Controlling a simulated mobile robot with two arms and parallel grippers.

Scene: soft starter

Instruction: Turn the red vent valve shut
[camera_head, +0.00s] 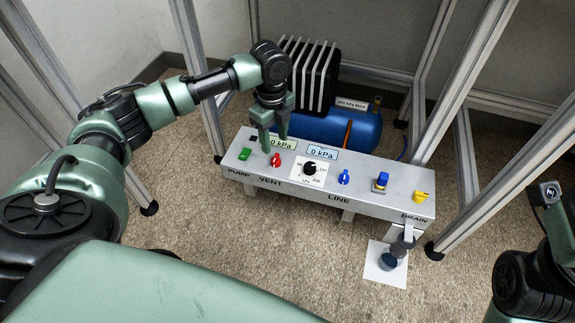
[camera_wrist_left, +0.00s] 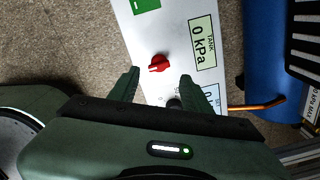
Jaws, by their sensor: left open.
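The red vent valve (camera_head: 276,160) is a small red knob on the top of the grey panel (camera_head: 235,163), above the word VENT. It also shows in the left wrist view (camera_wrist_left: 158,63), just beyond the gap between my fingertips. My left gripper (camera_head: 275,143) is open and empty, pointing down over the back of the panel near the knob. In the left wrist view my left gripper (camera_wrist_left: 158,82) has its two fingers spread apart. No contact with the knob shows.
The panel carries a green PUMP switch (camera_head: 244,154), a black dial (camera_head: 309,169), a blue LINE valve (camera_head: 344,177) and a yellow DRAIN lever (camera_head: 420,196). Two displays read 0 kPa. A blue tank (camera_head: 355,130) stands behind, among metal frame posts (camera_head: 465,75).

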